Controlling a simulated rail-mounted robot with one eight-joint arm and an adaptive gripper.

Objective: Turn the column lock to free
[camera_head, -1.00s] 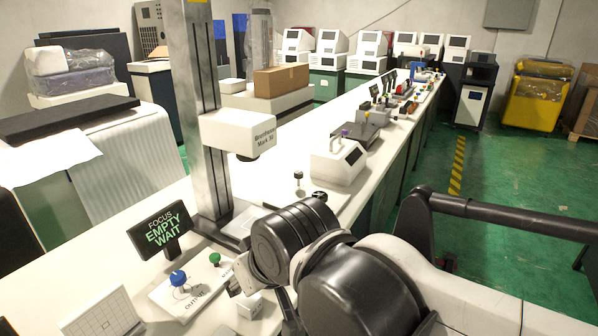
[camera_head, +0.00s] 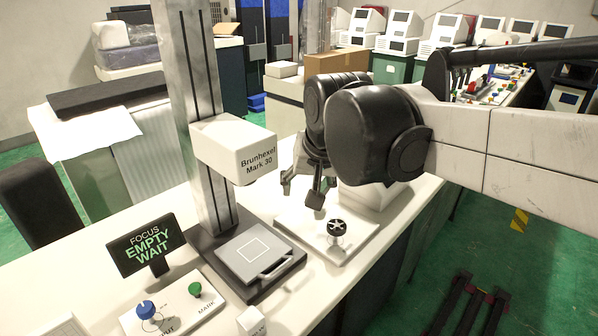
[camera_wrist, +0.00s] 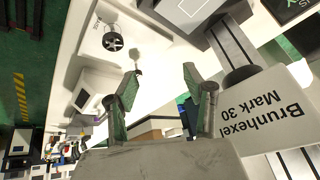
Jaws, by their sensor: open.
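The Brunhexel Mark 30 marking machine has a metal column (camera_head: 190,110) rising from a dark base, with a white head (camera_head: 235,150) on it. A white plate beside it carries a black handwheel (camera_head: 337,228), also in the wrist view (camera_wrist: 112,42). A small dark knob on a stem (camera_wrist: 138,70) stands near the handwheel in the wrist view; no lock marking is readable. My gripper (camera_head: 301,188) is open and empty above the plate, behind the handwheel. In the wrist view its fingertips (camera_wrist: 160,75) are apart, with the knob close to the left one; contact cannot be told.
The FOCUS EMPTY WAIT sign (camera_head: 147,247) and a panel with a blue knob (camera_head: 146,309) and a green knob (camera_head: 195,289) are at the front left. A tray with a handle (camera_head: 255,252) sits on the machine's base. A cardboard box (camera_head: 335,75) stands behind.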

